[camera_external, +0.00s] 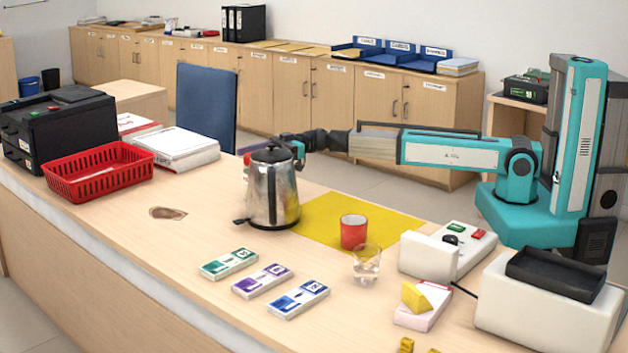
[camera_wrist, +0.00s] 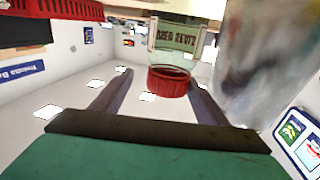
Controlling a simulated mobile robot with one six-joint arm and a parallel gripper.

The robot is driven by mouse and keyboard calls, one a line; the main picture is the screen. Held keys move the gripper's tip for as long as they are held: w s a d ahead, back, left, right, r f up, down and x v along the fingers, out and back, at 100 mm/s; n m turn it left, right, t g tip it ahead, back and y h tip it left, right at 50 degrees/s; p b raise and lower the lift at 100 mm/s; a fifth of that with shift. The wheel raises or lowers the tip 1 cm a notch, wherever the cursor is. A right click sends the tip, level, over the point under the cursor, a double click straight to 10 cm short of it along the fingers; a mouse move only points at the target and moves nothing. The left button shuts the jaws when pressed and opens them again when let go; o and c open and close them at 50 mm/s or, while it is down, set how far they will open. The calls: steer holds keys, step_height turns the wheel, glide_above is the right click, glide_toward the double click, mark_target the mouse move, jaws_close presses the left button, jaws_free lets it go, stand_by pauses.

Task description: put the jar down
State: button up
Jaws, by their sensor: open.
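In the wrist view, a pale greenish container with a lettered label, apparently the jar (camera_wrist: 178,38), stands just beyond the fingers. A red ribbed round part (camera_wrist: 169,82), like a lid, shows at its near end, between the fingertips. My gripper (camera_wrist: 160,77) is open, one finger on each side of the red part; whether they touch it I cannot tell. In the external view my gripper (camera_external: 292,147) reaches behind the steel kettle (camera_external: 272,190), which hides the fingertips and most of the jar. A small red bit (camera_external: 247,158) shows left of the kettle.
The kettle stands close by, by the yellow mat (camera_external: 330,218). A red cup (camera_external: 353,232) and a clear glass (camera_external: 366,264) stand to its right. A red basket (camera_external: 98,172) and papers (camera_external: 178,147) lie left.

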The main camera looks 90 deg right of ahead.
steer(key=b+v, duration=0.1)
steer(key=v, duration=1.1)
steer(key=shift+s, duration=0.35)
steer(key=shift+d, duration=0.15)
steer(key=s+d+f+m+g+h+p, duration=0.2)
steer(key=s+d+f, duration=0.2)
steer(key=d+f, duration=0.4)
steer(key=s+d+f+m+g+h+p, duration=0.15)
steer(key=s+d+f, duration=0.25)
steer(key=d+f, duration=0.4)
steer(key=s+a+f+m+g+p, duration=0.15)
steer(key=s+a+f+g, duration=0.4)
steer(key=a+f, duration=0.65)
steer(key=s+a+f+m+g+p, duration=0.15)
steer(key=s+a+f+g, duration=0.25)
steer(key=s+a+f, duration=0.55)
steer(key=s+a+f+g+h+p, duration=0.1)
steer(key=s+a+f+g+h, duration=0.1)
steer(key=s, duration=0.6)
steer(key=s+a+f+g+h, duration=0.2)
steer(key=s+a+f+g, duration=0.1)
steer(key=s+f, duration=0.4)
steer(key=s+a+f+g+h+p, duration=0.1)
steer(key=s+a+f, duration=0.3)
steer(key=s, duration=0.5)
steer(key=shift+f+g+h+p, duration=0.35)
steer(key=shift+g+h, duration=0.3)
steer(key=shift+g, duration=0.05)
